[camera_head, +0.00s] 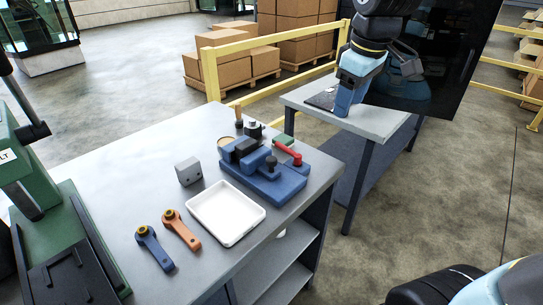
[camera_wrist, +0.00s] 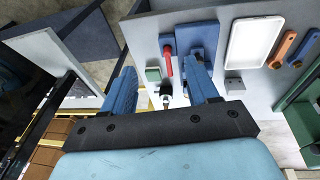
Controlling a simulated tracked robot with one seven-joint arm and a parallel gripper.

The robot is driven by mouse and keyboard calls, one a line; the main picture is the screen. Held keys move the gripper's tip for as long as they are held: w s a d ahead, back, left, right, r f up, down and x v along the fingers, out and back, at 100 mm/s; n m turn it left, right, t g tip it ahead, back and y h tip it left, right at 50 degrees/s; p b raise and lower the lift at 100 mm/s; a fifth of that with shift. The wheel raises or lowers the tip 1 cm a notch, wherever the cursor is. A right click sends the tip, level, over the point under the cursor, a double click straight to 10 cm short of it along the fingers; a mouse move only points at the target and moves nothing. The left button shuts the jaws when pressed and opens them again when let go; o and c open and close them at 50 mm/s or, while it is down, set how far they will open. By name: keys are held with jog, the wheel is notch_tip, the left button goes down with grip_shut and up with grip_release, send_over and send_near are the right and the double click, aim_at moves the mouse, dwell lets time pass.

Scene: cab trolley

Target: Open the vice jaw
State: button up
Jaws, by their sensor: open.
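The blue vice (camera_head: 280,187) sits on the grey workbench, near its right edge. Its blue jaw blocks (camera_head: 238,148) are on top; I cannot tell how wide the gap between them is. A red handle (camera_head: 288,153) lies at its far right side. In the wrist view the red handle (camera_wrist: 168,60) and the blue vice (camera_wrist: 197,30) appear beyond the fingers. My gripper (camera_head: 347,98) is right of the vice and apart from it, over the small side table. In the wrist view my gripper (camera_wrist: 162,72) has its blue fingers spread with nothing held between them.
A white tray (camera_head: 227,213), a grey block (camera_head: 188,171), a blue wrench (camera_head: 153,248) and an orange wrench (camera_head: 181,230) lie on the bench. A small green block (camera_head: 284,140) is beside the red handle. A yellow rail (camera_head: 212,75) stands behind. A green machine (camera_head: 65,235) is at left.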

aim_at(272, 159)
jog(key=w+a+f+n+g, duration=0.1)
jog(key=w+a+f+n, duration=0.15)
jog(key=a, duration=0.35)
jog(key=w+a+f+n+g, duration=0.1)
jog(key=a+f+n, duration=0.1)
jog(key=a+n, duration=0.25)
jog(key=w+a+f+n, duration=0.1)
jog(key=a+f+n, duration=0.1)
jog(key=a, duration=0.4)
jog(key=shift+h, duration=0.4)
jog(key=f, duration=1.3)
jog(key=shift+w+f, duration=0.2)
grip_shut()
